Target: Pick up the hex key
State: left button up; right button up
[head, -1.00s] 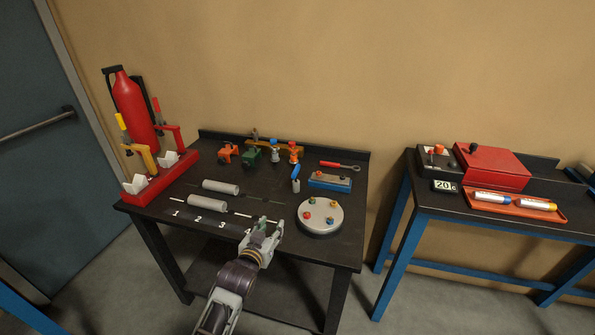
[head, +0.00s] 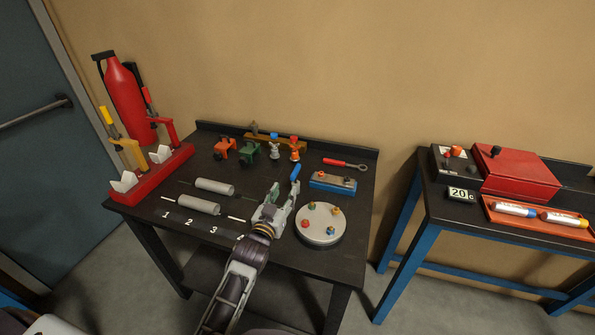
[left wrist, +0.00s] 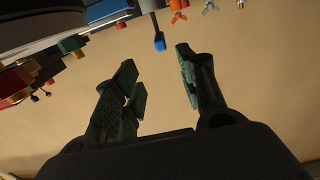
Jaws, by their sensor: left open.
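A tool with a blue handle (head: 295,172), which looks like the hex key, stands slightly tilted on the black workbench, left of the blue block. Its lower part is hidden behind my left gripper (head: 278,194). In the left wrist view the blue end (left wrist: 159,43) shows beyond the gap between the fingers, apart from them. My left gripper also shows in that view (left wrist: 155,78), open with nothing between its fingers. It is over the bench, just in front of the blue-handled tool. My right gripper is not in view.
A round white plate (head: 320,238) with colored knobs is right of my left gripper. Two grey cylinders (head: 199,205) lie to its left. A red stand (head: 150,178) is at far left.

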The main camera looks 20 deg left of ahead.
pick_arm(q)
jog(key=shift+s+r, duration=0.1)
dwell(0.3)
send_near(296, 169)
jog(key=shift+w, duration=1.05)
jog(key=shift+w+d+r, duration=0.1)
jog(key=shift+w+d, duration=0.1)
jog(key=shift+w, duration=1.05)
jog(key=shift+w, duration=0.15)
jog(key=shift+w+a+p, duration=0.1)
jog(key=shift+w+p, duration=0.4)
jog(key=shift+w, duration=1.95)
grip_shut()
